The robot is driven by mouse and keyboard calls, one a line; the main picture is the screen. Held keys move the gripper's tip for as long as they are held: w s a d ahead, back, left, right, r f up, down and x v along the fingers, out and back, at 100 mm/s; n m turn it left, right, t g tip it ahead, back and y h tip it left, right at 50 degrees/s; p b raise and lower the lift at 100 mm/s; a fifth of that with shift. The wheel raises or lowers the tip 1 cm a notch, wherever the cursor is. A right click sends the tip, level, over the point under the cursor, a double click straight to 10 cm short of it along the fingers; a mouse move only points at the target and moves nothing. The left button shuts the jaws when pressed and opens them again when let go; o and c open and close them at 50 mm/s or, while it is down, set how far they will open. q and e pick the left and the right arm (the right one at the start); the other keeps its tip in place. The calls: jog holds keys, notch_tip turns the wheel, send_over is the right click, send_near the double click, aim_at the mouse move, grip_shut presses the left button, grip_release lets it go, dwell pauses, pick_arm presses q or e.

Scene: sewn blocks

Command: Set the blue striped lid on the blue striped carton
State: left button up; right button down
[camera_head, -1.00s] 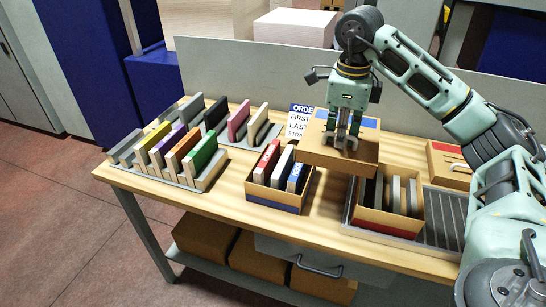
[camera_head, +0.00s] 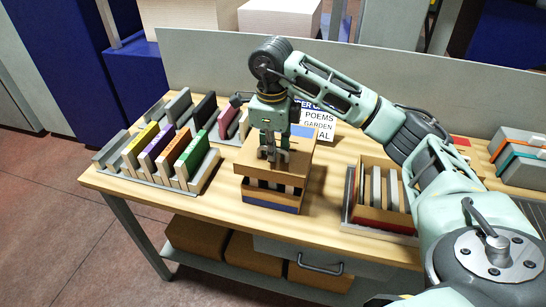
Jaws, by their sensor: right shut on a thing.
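The blue striped lid (camera_head: 297,158) is a flat tan board with a blue patch at its far edge. My right gripper (camera_head: 273,161) is shut on it from above and holds it level over the blue striped carton (camera_head: 268,206). The carton is an open tan box with a dark blue band along its base, standing on the table. Parts of the books in it show in the gap under the lid's near edge. The lid hides the carton's top and most of the books. My left gripper is not in view.
A red striped carton (camera_head: 385,221) with grey books stands in a grey tray to the right. A rack of coloured books (camera_head: 170,155) is at the left. A sign (camera_head: 318,124) stands behind the lid. Banded grey boxes (camera_head: 520,160) are at the far right.

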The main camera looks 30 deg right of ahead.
aim_at(273, 163)
notch_tip(273, 163, down, 3)
jog(key=shift+s+f+p, duration=0.1)
jog(key=shift+f+p, duration=0.1)
jog(key=shift+p, duration=0.55)
jog(key=shift+f, duration=0.25)
jog(key=shift+f+b, duration=0.35)
jog(key=shift+b, duration=0.05)
jog(key=c, duration=2.3)
grip_release()
jog(key=o, duration=0.4)
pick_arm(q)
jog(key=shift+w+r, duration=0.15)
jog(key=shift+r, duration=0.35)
pick_arm(e)
jog(key=shift+o, duration=0.2)
